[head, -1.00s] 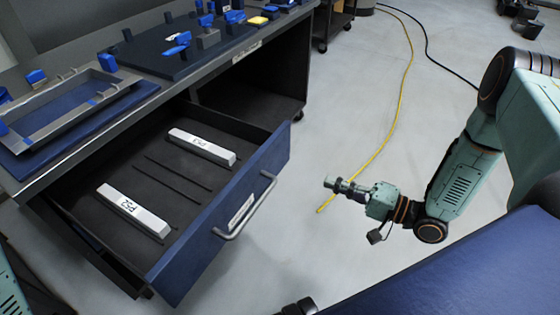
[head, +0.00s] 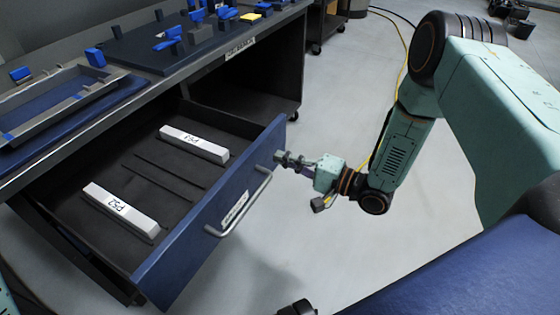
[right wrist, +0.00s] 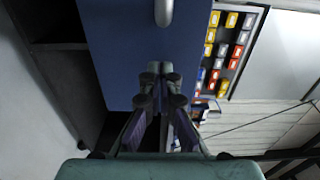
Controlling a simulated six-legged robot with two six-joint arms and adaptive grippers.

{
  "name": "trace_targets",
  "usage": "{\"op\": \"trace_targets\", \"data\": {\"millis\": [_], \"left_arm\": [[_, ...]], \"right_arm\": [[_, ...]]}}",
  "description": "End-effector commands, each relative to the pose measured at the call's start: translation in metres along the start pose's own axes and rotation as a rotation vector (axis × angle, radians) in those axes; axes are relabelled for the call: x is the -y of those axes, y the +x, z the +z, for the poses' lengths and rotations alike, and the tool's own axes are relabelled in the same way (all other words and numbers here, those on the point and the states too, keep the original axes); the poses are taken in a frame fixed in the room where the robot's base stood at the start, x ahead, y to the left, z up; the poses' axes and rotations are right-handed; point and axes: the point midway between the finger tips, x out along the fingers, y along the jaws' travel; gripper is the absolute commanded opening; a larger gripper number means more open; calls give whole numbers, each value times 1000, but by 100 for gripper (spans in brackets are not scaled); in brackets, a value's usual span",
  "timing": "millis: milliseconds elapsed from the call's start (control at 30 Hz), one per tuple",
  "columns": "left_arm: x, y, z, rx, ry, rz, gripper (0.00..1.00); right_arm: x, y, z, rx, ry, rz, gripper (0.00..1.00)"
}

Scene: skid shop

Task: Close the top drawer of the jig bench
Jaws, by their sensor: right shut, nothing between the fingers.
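The top drawer (head: 178,262) of the jig bench (head: 190,72) stands pulled out, its blue front facing the open floor. Its metal bar handle (head: 246,206) is on that front, beside a white label. My right gripper (head: 281,158) is shut and empty, close to the front near the handle's far end; I cannot tell whether it touches. In the right wrist view the shut fingertips (right wrist: 160,68) point at the blue front (right wrist: 115,60), with the handle (right wrist: 163,12) above them. My left gripper is not in view.
Inside the drawer lie two white labelled bars (head: 194,143) (head: 118,209) and thin dark rods. The bench top holds a tray-like frame and blue-tipped fixtures. A yellow cable runs along the floor behind my right arm.

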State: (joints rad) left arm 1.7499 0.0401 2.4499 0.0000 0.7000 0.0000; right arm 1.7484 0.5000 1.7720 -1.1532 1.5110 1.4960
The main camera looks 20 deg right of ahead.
Motion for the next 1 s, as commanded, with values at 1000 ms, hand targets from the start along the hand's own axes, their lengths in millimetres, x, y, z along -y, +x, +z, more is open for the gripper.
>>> {"op": "trace_targets", "data": {"millis": [1000], "left_arm": [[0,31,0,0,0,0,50]], "right_arm": [[-2,71,1,5,-6,-3,0]]}}
